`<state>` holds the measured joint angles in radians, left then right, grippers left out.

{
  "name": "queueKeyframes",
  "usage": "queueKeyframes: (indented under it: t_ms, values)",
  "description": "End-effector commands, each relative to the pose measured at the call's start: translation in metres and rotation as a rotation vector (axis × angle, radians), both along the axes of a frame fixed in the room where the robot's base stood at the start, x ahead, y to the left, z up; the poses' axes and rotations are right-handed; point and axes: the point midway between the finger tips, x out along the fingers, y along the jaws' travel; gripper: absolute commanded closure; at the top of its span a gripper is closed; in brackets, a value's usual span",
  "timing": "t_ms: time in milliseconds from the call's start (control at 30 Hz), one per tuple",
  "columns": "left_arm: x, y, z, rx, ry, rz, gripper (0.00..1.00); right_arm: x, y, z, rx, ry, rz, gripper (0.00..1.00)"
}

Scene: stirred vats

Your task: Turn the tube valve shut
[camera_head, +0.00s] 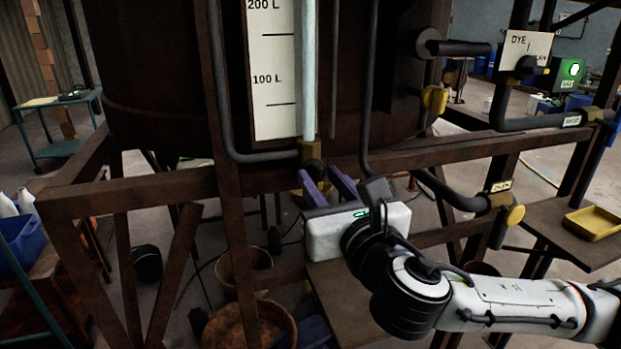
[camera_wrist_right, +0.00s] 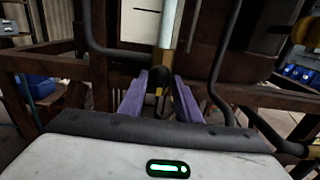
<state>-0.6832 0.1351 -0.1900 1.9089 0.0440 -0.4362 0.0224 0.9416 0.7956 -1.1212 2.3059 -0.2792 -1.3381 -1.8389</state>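The clear sight tube (camera_head: 309,75) runs down beside the white litre scale on the big brown vat. At its foot is a brass fitting (camera_head: 308,150) with a dark round valve part (camera_head: 315,170) just below it. My right gripper (camera_head: 321,178) has its two purple fingers apart, pointing up at this valve from below. In the right wrist view the brass fitting (camera_wrist_right: 162,58) lies above and between the fingers (camera_wrist_right: 160,86), and a dark and yellow valve piece (camera_wrist_right: 157,92) shows in the gap. I cannot tell if the fingers touch it. My left gripper is out of view.
A dark pipe (camera_head: 221,100) bends in to the fitting from the left. A rusty frame beam (camera_head: 130,192) crosses below the vat. Other yellow-handled valves (camera_head: 514,215) and a yellow tray (camera_head: 592,222) are at the right. Buckets (camera_head: 243,268) stand on the floor below.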

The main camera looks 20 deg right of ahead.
Motion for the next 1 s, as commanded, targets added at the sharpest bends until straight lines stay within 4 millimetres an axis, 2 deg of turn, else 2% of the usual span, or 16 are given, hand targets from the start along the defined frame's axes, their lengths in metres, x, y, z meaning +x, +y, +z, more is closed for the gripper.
queueKeyframes:
  t_ms: [300,500,767,1000]
  values:
    - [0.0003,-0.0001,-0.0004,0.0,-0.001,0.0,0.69,0.0011,-0.0012,0.0003,0.001,0.0,-0.002,0.7]
    - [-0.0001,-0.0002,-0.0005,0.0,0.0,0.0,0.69,0.0009,-0.0011,0.0002,0.001,0.0,-0.002,1.0]
    - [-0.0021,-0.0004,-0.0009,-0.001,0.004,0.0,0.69,0.0009,-0.0011,-0.0001,0.014,0.002,-0.002,1.0]
    - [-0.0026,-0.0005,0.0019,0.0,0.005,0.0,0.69,0.0011,-0.0019,-0.0003,0.109,0.007,-0.004,1.0]
